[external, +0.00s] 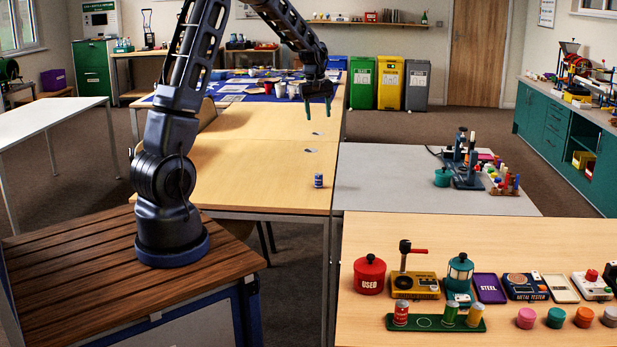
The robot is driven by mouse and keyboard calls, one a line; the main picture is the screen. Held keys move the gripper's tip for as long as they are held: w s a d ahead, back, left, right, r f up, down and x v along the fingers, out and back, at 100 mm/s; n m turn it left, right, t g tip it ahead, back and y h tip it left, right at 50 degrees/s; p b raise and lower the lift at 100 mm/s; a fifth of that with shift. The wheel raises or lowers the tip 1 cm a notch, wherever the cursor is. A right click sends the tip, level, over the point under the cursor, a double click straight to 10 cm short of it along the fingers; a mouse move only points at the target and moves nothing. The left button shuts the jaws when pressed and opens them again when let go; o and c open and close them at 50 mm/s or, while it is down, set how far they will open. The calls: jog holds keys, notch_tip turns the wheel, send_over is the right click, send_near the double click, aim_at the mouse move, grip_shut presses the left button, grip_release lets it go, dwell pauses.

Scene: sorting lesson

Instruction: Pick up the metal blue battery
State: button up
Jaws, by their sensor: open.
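A small blue cylinder with a pale band, which looks like the metal blue battery (318,181), stands upright on the light wooden table (240,185), near its front right edge. My gripper (318,108) hangs above the same table, farther back and higher than the blue cylinder, with its fingers pointing down. The fingers are apart and nothing shows between them. The gripper is clear of the cylinder. The print on the cylinder is too small to read.
At front right, another table holds a red pot (369,275), a green tray (436,323) with several cylinders, and testers. A grey table (400,190) adjoins on the right. The wooden table around the cylinder is clear.

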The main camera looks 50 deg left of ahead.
jog(key=w+a+f+n, duration=0.3)
jog(key=w+a+f, duration=0.2)
jog(key=f, duration=0.5)
jog(key=n+g, duration=0.1)
jog(key=n, duration=0.1)
send_near(319, 177)
jog(key=shift+w+a+f, duration=0.15)
jog(key=shift+w+a, duration=0.35)
jog(key=shift+a, duration=0.3)
notch_tip(319, 177, down, 6)
jog(key=shift+r, duration=0.15)
jog(key=shift+w+d+f, duration=0.1)
jog(key=shift+d+f, duration=0.05)
jog(key=shift+f, duration=2.4)
jog(key=c, duration=1.1)
jog(key=shift+r, duration=0.1)
